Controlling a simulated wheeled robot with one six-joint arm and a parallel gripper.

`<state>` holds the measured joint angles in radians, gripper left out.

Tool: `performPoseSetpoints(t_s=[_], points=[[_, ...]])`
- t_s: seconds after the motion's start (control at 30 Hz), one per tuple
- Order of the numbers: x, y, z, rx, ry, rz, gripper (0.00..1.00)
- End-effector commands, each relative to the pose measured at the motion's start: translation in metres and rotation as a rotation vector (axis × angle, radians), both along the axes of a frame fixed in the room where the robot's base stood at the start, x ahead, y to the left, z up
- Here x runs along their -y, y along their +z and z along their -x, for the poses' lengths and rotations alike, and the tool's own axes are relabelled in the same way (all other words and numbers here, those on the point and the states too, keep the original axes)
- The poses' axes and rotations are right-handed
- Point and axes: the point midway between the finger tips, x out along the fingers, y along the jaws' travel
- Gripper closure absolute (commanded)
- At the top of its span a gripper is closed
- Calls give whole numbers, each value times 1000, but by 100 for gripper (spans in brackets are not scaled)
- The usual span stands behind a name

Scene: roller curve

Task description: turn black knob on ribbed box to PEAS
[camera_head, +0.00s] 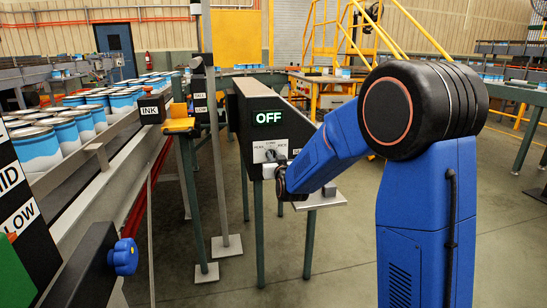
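A black box (245,112) with a slanted top stands on dark green legs near the middle, its green display reading OFF. Below the display is a pale panel (259,147) with a dark knob (270,156) and small lettering around it. The lettering is too small to read surely, and I cannot tell which label the knob points at. My gripper (279,182) is at the end of the blue arm, just below and right of the knob, close in front of the box. Its fingers are too small and dark to show whether they are open, or whether they touch the knob.
A blue knob (123,257) sticks out from a dark panel at lower left, near LOW lettering. Blue-and-white cans (78,123) line the conveyor on the left. A black INK box (152,108) and a grey post (212,130) stand left of the display box. Open floor lies below.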

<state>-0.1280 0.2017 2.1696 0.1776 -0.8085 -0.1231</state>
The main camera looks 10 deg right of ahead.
Motion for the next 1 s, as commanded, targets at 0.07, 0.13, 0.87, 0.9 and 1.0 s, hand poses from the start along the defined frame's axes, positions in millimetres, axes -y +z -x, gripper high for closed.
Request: performPoseSetpoints(t_s=[0.07, 0.13, 0.87, 0.9, 1.0], points=[[0, 0, 0, 0, 0, 0, 100], [0, 0, 0, 0, 0, 0, 100], [-5, -1, 0, 0, 1, 337, 100], [-5, -1, 0, 0, 1, 371, 100], [-6, -2, 0, 0, 1, 457, 100]])
